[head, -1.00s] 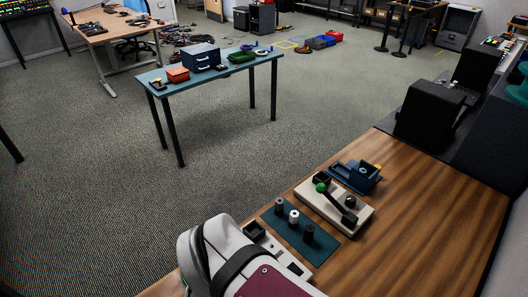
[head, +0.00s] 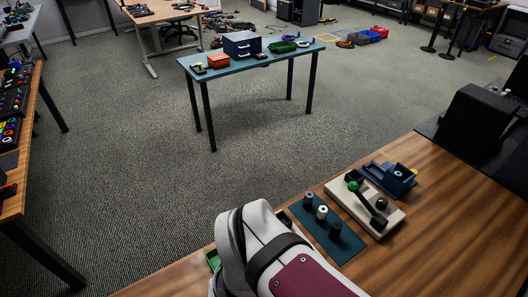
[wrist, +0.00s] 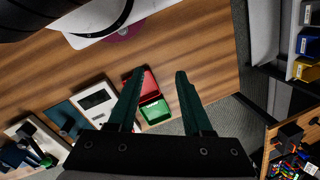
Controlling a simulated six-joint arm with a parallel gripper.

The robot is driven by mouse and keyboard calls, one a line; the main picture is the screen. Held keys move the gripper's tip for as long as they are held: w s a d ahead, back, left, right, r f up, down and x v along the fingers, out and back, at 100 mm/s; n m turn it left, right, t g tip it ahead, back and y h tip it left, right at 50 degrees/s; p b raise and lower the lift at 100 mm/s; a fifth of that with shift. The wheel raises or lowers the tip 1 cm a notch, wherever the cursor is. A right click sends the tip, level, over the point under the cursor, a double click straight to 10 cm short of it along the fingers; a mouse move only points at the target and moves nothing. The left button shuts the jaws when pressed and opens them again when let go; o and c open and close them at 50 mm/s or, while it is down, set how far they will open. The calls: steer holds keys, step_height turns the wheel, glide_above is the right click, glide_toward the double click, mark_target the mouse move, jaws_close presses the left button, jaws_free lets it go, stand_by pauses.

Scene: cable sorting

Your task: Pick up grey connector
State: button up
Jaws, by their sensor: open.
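Three small cylindrical connectors stand upright in a row on a dark teal mat (head: 313,233) in the head view. They are a mid-to-dark grey connector (head: 308,201), a pale grey connector (head: 322,213) and a near-black connector (head: 336,231). I cannot tell for certain which one is the task's grey connector. In the wrist view the mat (wrist: 54,108) lies at lower left, and the connectors on it are hard to make out. My gripper (wrist: 160,72) is open and empty, pointing over the table, right of the mat in that view. The gripper is hidden in the head view.
A red bin (wrist: 150,81) and a green bin (wrist: 155,112) show near my fingers. A pale panel with dark windows (wrist: 97,100) lies between them and the mat. A cream board with a green-knobbed lever (head: 366,208) and a blue fixture (head: 387,178) stand beside the mat. Bare wood lies right.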

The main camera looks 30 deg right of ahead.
steer(key=shift+o, duration=0.2)
steer(key=shift+o, duration=1.4)
steer(key=m+t+h, duration=0.3)
steer(key=h, duration=0.2)
glide_above(309, 197)
steer(key=s+a, duration=0.3)
steer(key=s, duration=0.1)
step_height(309, 197, down, 6)
steer(key=shift+t, duration=0.3)
steer(key=x, duration=1.6)
steer(key=shift+a+f, duration=0.15)
steer(key=shift+a, duration=0.1)
